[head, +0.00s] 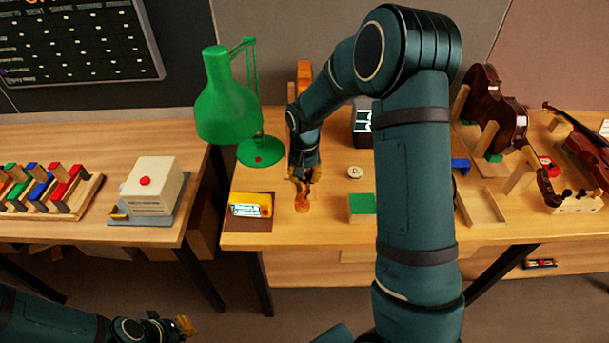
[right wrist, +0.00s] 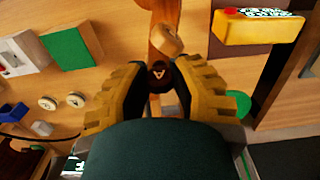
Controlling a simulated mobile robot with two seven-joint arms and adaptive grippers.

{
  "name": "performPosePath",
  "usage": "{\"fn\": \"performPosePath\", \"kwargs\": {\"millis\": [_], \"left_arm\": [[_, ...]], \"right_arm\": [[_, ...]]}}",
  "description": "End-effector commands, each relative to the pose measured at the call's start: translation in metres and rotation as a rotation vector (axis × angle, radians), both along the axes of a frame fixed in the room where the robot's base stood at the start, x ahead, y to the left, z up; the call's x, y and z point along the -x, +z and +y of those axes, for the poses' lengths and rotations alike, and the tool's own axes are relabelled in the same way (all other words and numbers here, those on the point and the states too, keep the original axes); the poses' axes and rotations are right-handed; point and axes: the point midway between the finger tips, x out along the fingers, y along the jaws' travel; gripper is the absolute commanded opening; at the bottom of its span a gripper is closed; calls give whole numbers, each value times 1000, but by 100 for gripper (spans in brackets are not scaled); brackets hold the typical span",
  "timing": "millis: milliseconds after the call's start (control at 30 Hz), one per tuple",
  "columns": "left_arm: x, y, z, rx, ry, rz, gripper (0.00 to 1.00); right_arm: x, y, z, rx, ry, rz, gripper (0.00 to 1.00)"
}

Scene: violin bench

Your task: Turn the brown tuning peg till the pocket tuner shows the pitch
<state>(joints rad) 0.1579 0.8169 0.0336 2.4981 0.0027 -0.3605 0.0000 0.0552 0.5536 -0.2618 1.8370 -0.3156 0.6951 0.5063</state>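The dark brown tuning peg (right wrist: 157,74), marked with a letter like A, shows in the right wrist view. It sits between the two yellow fingers of my right gripper (right wrist: 160,80), with a gap on each side. The right gripper (head: 304,178) is open above the bench and hides the peg in the head view. A lighter wooden peg (right wrist: 166,40) is just beyond. The pocket tuner (head: 251,210) is yellow with a lit screen too small to read; it also shows in the right wrist view (right wrist: 258,27). My left gripper (head: 184,326) is low at the left, away from the bench.
A green lamp (head: 226,100) stands left of my right arm. A green-topped block (head: 362,205) and a round marked disc (head: 354,172) lie to the right. A dark violin body (head: 492,110) stands further right. The left table holds a white box (head: 152,187).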

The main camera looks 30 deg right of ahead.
Motion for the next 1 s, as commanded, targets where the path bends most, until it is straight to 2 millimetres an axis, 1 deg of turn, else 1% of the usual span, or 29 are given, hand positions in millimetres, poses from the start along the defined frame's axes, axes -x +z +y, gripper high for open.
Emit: {"fn": "performPosePath", "kwargs": {"millis": [167, 367, 667, 1000], "left_arm": [[0, -1, 0, 0, 0, 0, 0], [0, -3, 0, 0, 0, 0, 0], [0, -5, 0, -1, 0, 0, 0], [0, -2, 0, 0, 0, 0, 0]], "right_arm": [[0, 0, 0, 1, -13, -1, 0], [0, 0, 0, 1, -86, -1, 0], [0, 0, 0, 1, -309, -2, 0], [0, 0, 0, 1, -555, -2, 0]]}}
